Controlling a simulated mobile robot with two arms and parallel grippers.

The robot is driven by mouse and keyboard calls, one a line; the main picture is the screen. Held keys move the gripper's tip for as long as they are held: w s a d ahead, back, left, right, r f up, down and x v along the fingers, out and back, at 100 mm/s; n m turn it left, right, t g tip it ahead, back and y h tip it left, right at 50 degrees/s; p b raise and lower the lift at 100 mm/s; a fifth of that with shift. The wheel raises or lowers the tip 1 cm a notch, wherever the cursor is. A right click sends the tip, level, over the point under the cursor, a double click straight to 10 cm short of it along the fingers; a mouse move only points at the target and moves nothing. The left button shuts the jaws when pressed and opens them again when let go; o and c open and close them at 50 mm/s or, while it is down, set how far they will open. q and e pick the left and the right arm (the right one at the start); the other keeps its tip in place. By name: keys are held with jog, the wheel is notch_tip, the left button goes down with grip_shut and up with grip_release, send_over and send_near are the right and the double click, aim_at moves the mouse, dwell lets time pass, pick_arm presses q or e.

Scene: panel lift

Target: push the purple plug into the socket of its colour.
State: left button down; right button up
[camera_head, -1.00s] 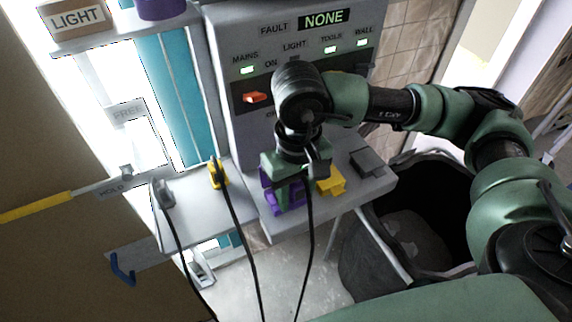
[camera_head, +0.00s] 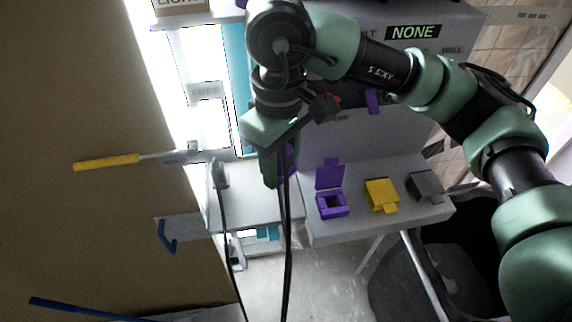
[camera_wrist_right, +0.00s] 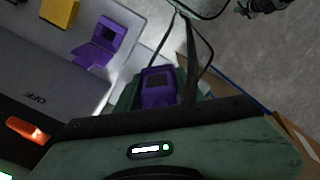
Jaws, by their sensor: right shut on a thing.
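My right gripper (camera_head: 278,172) is shut on the purple plug (camera_head: 286,160), left of the sockets and apart from them. In the right wrist view the plug (camera_wrist_right: 158,88) shows between the fingers, with a dark cord trailing from it. The purple socket (camera_head: 332,207) is at the left end of the sloped ledge, with its lid (camera_head: 330,174) raised and its opening empty. It also shows in the right wrist view (camera_wrist_right: 103,40), up and left of the plug. My left gripper is not in view.
A yellow socket (camera_head: 382,195) and a grey socket (camera_head: 424,186) sit right of the purple one, lids apparently down. A grey plug (camera_head: 218,174) stands on the left shelf (camera_head: 250,212). A dark bin (camera_head: 462,250) stands below right. The display (camera_head: 413,32) reads NONE.

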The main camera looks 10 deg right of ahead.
jog(key=w+a+f+n, duration=0.4)
jog(key=f, duration=0.1)
jog(key=shift+n, duration=0.3)
jog(key=s+d+r+m, duration=0.6)
jog(key=d+r+m, duration=0.2)
jog(key=r, duration=0.2)
dwell(0.5)
jog(key=w+a+m, duration=0.4)
jog(key=w+a, duration=0.4)
jog(key=a, duration=0.2)
jog(key=shift+m, duration=0.3)
